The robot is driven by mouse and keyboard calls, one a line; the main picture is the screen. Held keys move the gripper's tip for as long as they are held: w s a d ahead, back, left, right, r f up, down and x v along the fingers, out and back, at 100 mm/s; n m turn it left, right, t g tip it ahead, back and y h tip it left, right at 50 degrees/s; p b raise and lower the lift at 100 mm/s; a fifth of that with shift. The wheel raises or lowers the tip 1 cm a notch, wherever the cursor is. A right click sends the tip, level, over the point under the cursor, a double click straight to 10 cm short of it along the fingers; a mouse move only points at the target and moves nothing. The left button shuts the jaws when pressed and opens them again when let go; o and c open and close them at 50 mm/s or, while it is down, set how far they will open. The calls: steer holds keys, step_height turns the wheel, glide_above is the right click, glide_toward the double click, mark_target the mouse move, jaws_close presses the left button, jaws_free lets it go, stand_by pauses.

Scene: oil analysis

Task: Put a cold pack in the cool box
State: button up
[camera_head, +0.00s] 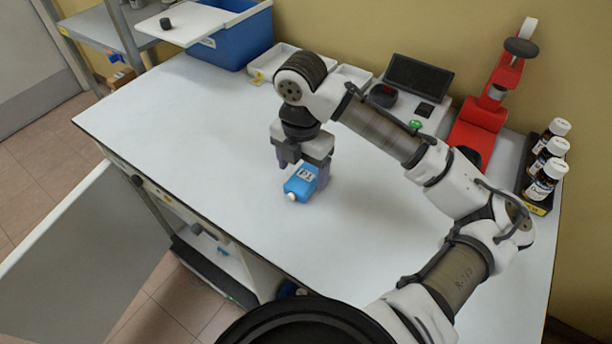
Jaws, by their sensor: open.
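A small blue pack (299,188) with a white cap and a pale label, which looks like the cold pack, is on the white worktop near its middle. My gripper (305,174) points down over it with its jaws open. One finger shows to the right of the pack; the other is partly hidden, and I cannot tell whether either touches it. The blue cool box (236,46) stands at the back left of the worktop. A white lid-like panel (190,27) with a black knob is at its upper left, overlapping it in the picture. The inside of the box is mostly hidden.
White trays (273,64) and a device with a dark screen (416,77) line the back. A red stand (482,121) and a rack with brown bottles (546,168) are at the right. The left worktop is clear. A cabinet door (95,262) hangs open at the front left.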

mark_target(303, 179)
steer(key=shift+f, duration=1.75)
steer(key=c, duration=1.2)
steer(key=shift+r, duration=0.1)
